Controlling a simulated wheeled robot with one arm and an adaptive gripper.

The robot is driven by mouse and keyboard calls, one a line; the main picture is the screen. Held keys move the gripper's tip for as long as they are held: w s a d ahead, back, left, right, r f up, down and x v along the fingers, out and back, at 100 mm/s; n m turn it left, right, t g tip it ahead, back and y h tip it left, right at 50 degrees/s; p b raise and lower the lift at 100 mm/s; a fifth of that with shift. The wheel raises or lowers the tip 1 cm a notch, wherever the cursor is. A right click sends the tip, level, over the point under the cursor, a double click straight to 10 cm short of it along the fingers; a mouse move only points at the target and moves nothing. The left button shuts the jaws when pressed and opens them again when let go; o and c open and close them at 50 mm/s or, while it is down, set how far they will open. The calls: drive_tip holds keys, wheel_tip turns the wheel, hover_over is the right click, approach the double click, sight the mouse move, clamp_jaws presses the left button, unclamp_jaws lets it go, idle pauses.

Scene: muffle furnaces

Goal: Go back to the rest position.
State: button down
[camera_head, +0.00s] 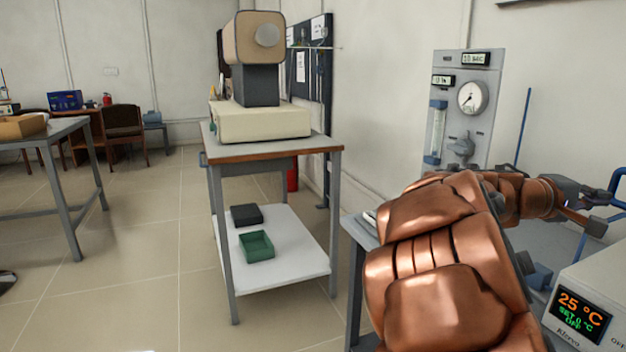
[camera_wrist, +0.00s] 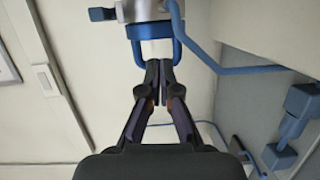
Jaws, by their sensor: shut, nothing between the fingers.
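My gripper (camera_wrist: 158,75) is shut and empty in the wrist view, its two dark fingertips together. The tips lie within the outline of a blue loop handle (camera_wrist: 177,22) below a silver fitting with a blue collar (camera_wrist: 149,30). I cannot tell whether they touch it. In the head view my copper-coloured arm reaches across to the right edge, and the gripper's fingertips are not clearly visible there. A blue curved part (camera_head: 617,180) shows at that edge.
A white unit (camera_head: 595,290) reading 25 °C stands at lower right, close to my arm. A grey gauge panel (camera_head: 462,105) stands behind the arm. A two-level table (camera_head: 262,150) carries a beige device (camera_head: 262,122). Open floor (camera_head: 140,270) lies left of it.

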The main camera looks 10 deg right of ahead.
drive_tip(key=s+a+y+p, duration=0.5)
drive_tip(key=a+p, duration=0.3)
drive_tip(key=a, duration=0.5)
drive_tip(key=s+a+f+y+p, duration=0.1)
drive_tip(key=s+a+y+p, duration=0.5)
drive_tip(key=a, duration=0.8)
drive_tip(key=s+a+f+n+y+p, duration=0.1)
drive_tip(key=s+a+y+p, duration=0.5)
drive_tip(key=a+p, duration=0.6)
drive_tip(key=s+a, duration=0.2)
drive_tip(key=shift+s+a+g, duration=0.2)
drive_tip(key=shift+s+g, duration=0.1)
drive_tip(key=shift+s, duration=0.05)
drive_tip(key=shift+d+f, duration=0.1)
